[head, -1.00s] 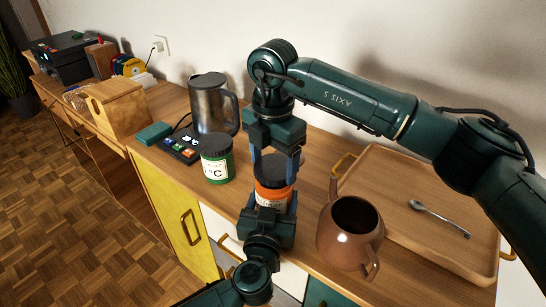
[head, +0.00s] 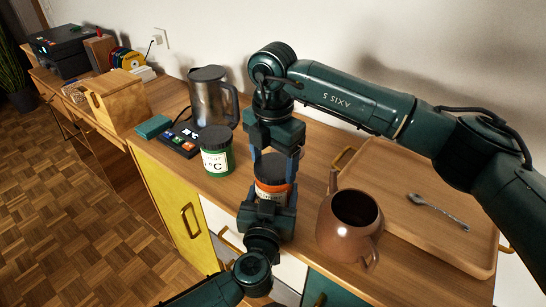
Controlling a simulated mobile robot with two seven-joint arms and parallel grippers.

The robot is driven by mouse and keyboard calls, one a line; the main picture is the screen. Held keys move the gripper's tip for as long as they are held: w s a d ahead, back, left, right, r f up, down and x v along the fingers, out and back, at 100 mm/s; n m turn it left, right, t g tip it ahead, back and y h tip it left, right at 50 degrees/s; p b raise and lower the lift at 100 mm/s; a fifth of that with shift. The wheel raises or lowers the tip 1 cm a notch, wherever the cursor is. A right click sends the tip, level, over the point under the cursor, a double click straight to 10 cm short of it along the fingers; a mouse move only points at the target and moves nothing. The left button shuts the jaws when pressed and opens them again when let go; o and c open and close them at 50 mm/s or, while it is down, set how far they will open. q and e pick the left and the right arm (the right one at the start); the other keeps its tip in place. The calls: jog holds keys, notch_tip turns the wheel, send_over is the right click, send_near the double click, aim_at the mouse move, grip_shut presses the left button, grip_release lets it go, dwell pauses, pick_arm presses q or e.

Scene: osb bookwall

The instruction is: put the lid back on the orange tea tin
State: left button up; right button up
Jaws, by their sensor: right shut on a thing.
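The orange tea tin (head: 273,190) stands near the front edge of the wooden counter, with an orange band and a pale label showing. My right gripper (head: 272,174) points down from above and is shut on the dark round lid (head: 270,166). The lid is at the tin's top, in line with it; I cannot tell whether it is fully seated. My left gripper (head: 267,203) comes up from the front edge and is at the tin's front, covering its lower part. Its fingers are mostly hidden, so its grip is unclear.
A green tin with a dark lid (head: 216,157) stands to the left, before a metal jug (head: 211,98). A brown teapot (head: 346,230) is close on the right. Behind it lies a wooden tray (head: 405,226) with a spoon (head: 438,211). A dark keypad device (head: 180,140) lies left.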

jog(key=shift+f, duration=0.4)
pick_arm(q)
jog(key=c, duration=0.5)
pick_arm(e)
jog(key=m, duration=0.5)
jog(key=shift+w+m, duration=0.1)
jog(key=shift+m, duration=0.3)
jog(key=m, duration=0.3)
jog(key=shift+m, duration=0.4)
jog(key=m, duration=0.4)
jog(key=shift+w, duration=0.1)
jog(key=o, duration=0.9)
jog(key=shift+o, duration=0.2)
